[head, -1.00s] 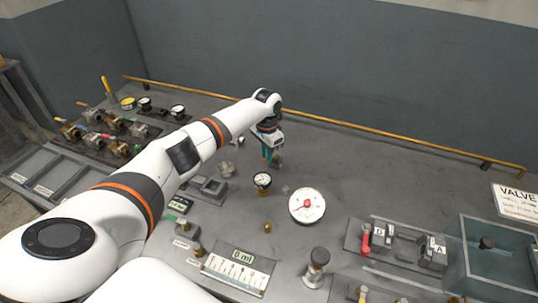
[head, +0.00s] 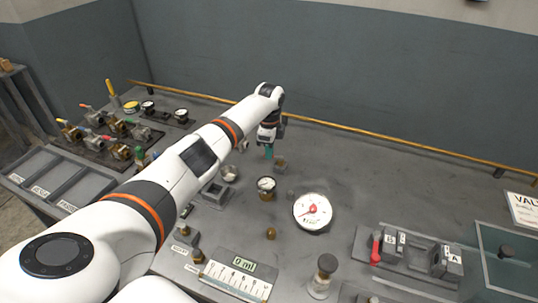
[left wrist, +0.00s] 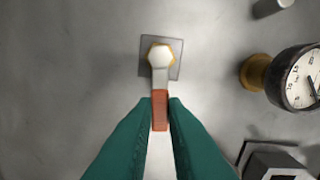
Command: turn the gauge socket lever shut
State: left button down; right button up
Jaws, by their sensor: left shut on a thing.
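The gauge socket lever (left wrist: 160,108) shows in the left wrist view as a metal arm with an orange-red grip. It runs straight down in the picture from a hex nut (left wrist: 161,55) on a small square plate. My left gripper (left wrist: 160,101) has its teal fingers on both sides of the grip, shut on it. In the head view the left gripper (head: 268,152) reaches down beside the small brass-coloured socket (head: 280,162); the lever itself is hidden there. My right gripper is not in view.
A small gauge (head: 266,185) on a brass base stands close to the socket; it also shows in the left wrist view (left wrist: 302,79). A larger white dial (head: 313,211) lies to its right. Several valves (head: 115,130) stand at the left. Bench behind the dial is clear.

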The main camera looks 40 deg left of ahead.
pick_arm(q)
jog(key=shift+w+m+b, duration=0.3)
jog(key=shift+m+b, duration=0.05)
jog(key=shift+m, duration=0.35)
jog(key=shift+r, duration=0.1)
jog(key=c, duration=1.5)
grip_release()
jog(key=shift+o, duration=0.2)
notch_tip(320, 180, up, 12)
jog(key=b, duration=0.2)
